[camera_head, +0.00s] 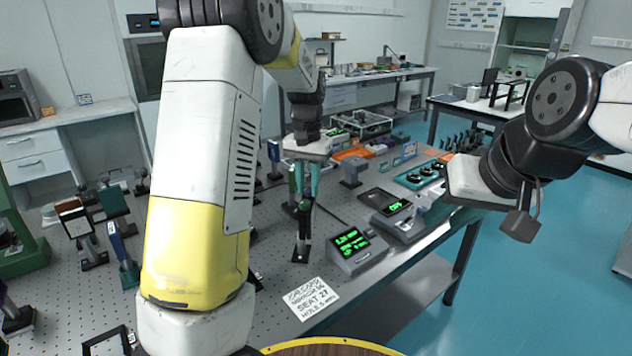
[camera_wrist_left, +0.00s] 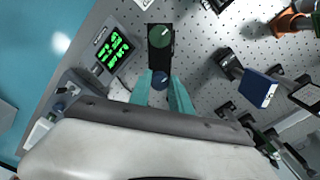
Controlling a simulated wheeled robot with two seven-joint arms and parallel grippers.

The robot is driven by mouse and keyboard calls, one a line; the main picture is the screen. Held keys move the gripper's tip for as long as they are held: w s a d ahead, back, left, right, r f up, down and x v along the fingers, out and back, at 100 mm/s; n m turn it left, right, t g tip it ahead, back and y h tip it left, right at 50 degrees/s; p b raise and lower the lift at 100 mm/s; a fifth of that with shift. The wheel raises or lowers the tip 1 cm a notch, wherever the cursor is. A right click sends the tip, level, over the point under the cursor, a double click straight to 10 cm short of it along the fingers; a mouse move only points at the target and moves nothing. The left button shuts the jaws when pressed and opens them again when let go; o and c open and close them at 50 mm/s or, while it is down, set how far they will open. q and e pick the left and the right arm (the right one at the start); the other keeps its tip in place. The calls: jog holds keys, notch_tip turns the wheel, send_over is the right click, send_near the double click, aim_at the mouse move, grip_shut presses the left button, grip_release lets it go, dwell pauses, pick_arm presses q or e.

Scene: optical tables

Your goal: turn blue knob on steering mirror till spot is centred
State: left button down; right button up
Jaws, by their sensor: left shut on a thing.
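The steering mirror is a dark mount on the perforated table. In the left wrist view a green knob (camera_wrist_left: 160,37) sits on its black body (camera_wrist_left: 153,56), and the blue knob (camera_wrist_left: 160,80) lies between my left fingertips. My left gripper (camera_head: 305,180) points down over the mount (camera_head: 303,225) in the head view. Its teal fingers (camera_wrist_left: 163,88) are shut on the blue knob. The blue knob is largely hidden in the head view. My right gripper (camera_head: 462,182) is off to the right, away from the mirror; its fingers cannot be made out. I cannot make out the spot.
A readout box (camera_head: 356,248) with green digits stands right of the mount; it also shows in the left wrist view (camera_wrist_left: 113,49). A printed card (camera_head: 311,297) lies in front. Another display box (camera_head: 399,217) sits nearer the right edge. Several optics mounts (camera_head: 118,245) stand on the left.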

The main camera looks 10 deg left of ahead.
pick_arm(q)
jog(key=m, duration=0.6)
jog(key=shift+a+m, duration=0.1)
jog(key=shift+m, duration=0.3)
jog(key=m, duration=0.3)
jog(key=shift+w+m, duration=0.1)
jog(key=shift+m, duration=1.9)
jog(key=c, duration=1.2)
grip_release()
jog(key=shift+r, duration=0.1)
